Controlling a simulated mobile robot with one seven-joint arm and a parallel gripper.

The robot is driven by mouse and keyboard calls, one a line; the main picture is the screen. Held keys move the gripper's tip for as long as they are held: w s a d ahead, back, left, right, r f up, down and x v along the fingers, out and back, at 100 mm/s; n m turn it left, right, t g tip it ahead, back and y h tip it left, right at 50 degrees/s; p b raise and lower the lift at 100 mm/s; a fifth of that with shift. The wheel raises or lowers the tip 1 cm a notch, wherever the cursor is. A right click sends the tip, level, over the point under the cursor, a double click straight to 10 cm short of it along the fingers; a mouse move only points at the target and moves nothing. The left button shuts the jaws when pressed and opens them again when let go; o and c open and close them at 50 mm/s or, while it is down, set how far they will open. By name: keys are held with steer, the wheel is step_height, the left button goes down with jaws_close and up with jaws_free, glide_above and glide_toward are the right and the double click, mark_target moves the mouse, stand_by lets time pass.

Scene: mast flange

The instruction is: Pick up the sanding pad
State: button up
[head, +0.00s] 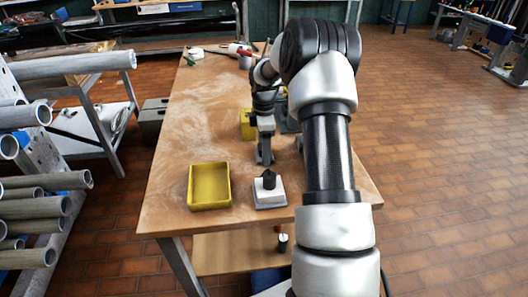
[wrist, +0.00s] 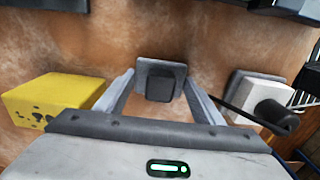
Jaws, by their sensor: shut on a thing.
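A grey plate with a dark block on top (wrist: 160,85), which I take to be the sanding pad, is between the two fingers of my gripper (wrist: 161,88) in the wrist view. The fingers are shut on it. In the head view my gripper (head: 264,150) points down over the middle of the wooden bench (head: 203,125). The pad is hard to make out there behind the fingers. I cannot tell whether it is touching the bench or just above it.
A white block with a black knob (head: 269,190) stands on a grey base near the front edge, right of my gripper in the wrist view (wrist: 265,105). A yellow tray (head: 209,186) is left of it. A yellow block (wrist: 55,98) stands beyond the gripper.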

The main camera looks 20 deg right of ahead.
step_height(320, 180, up, 10)
steer(key=shift+f+p, duration=0.2)
steer(key=shift+p, duration=0.35)
steer(key=shift+r, duration=0.25)
